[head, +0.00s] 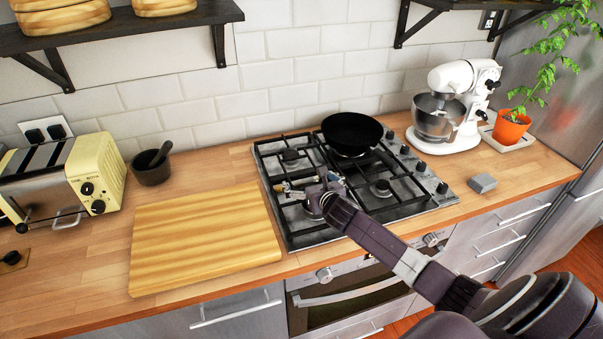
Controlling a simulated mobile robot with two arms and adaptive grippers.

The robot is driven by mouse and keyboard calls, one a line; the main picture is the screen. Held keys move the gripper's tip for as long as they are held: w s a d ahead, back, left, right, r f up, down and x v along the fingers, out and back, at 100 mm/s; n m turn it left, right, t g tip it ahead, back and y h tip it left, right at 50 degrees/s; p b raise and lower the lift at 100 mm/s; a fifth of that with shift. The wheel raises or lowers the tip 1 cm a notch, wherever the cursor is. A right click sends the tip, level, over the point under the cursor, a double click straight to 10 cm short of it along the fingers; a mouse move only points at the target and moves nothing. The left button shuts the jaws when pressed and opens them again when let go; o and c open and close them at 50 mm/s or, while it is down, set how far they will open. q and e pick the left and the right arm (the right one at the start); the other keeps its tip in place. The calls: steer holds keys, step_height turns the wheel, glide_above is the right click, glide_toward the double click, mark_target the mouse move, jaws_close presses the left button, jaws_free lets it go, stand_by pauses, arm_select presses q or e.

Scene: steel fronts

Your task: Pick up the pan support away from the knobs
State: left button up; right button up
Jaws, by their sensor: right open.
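The black pan support away from the knobs (263,167) lies flat on the left side of the steel cooktop. The row of knobs (421,166) runs down the cooktop's right side. My right gripper (284,188) is open over the middle of this left pan support, with its fingers pointing left. I cannot tell whether the fingers touch the bars. The gripper and wrist hide part of the support and the front left burner. My left gripper is not in view.
A black frying pan (352,132) sits on the right pan support (407,185). A wooden board (203,241) lies left of the cooktop. A mortar (151,170), a toaster (65,180), a mixer (448,105), a potted plant (511,129) and a grey block (482,183) stand on the counter.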

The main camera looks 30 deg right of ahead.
mark_target(302, 176)
steer(key=shift+x, duration=0.8)
steer(key=shift+w, duration=0.3)
steer(key=shift+w+d+f, duration=0.1)
steer(key=shift+w+f, duration=0.1)
steer(key=c, duration=2)
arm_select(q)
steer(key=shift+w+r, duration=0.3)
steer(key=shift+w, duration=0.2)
arm_select(e)
steer(key=shift+w+r, duration=0.1)
steer(key=shift+r, duration=0.15)
steer(key=shift+c, duration=0.7)
steer(key=shift+r, duration=0.1)
